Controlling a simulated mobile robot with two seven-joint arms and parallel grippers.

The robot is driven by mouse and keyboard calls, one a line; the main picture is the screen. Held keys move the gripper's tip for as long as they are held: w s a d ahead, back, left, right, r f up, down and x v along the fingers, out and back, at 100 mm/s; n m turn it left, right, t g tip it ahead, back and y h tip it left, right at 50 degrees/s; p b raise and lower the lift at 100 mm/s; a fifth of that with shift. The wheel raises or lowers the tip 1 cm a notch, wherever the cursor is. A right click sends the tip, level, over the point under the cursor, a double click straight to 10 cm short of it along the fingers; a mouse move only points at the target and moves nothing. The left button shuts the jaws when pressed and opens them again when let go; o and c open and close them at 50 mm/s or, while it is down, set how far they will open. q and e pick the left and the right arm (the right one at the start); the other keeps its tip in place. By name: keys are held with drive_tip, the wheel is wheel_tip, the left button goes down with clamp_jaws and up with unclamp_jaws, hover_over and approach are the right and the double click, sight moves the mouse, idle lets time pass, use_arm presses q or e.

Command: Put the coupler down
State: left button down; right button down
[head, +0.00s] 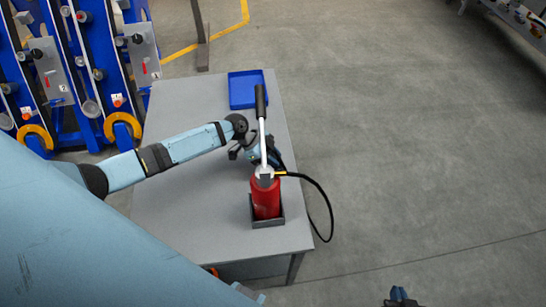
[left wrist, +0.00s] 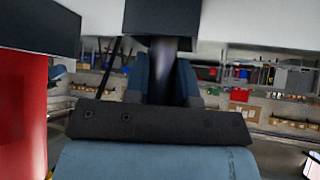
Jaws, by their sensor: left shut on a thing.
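My left gripper (head: 262,152) is over the grey table, just behind the red pump, and partly hidden by the pump's lever. In the left wrist view its blue fingers (left wrist: 165,82) are shut on a dark, round piece, which I take to be the coupler (left wrist: 174,72). In the head view the coupler is too small and covered to make out. The red pump (head: 266,197) stands upright in a dark holder; it also shows at the left edge of the wrist view (left wrist: 22,115). My right gripper (head: 400,298) is only partly visible at the bottom edge, off the table.
The grey table (head: 180,208) has free room left of the pump. An empty blue tray (head: 243,90) lies at its far end. The pump's lever (head: 261,100) points to the back. A black hose (head: 325,200) loops over the right edge. Blue racks (head: 85,75) stand behind left.

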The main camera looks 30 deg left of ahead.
use_arm(q)
drive_tip(key=c, duration=0.9)
unclamp_jaws()
drive_tip(key=shift+f, duration=0.1)
drive_tip(key=shift+c, duration=0.2)
drive_tip(key=shift+r, duration=0.25)
drive_tip(key=shift+s+a+r, duration=0.1)
drive_tip(key=shift+a+r, duration=0.05)
drive_tip(key=shift+a, duration=0.15)
drive_tip(key=b+v, duration=0.1)
drive_tip(key=v, duration=1)
drive_tip(key=shift+s+r, duration=0.1)
drive_tip(key=shift+s, duration=0.05)
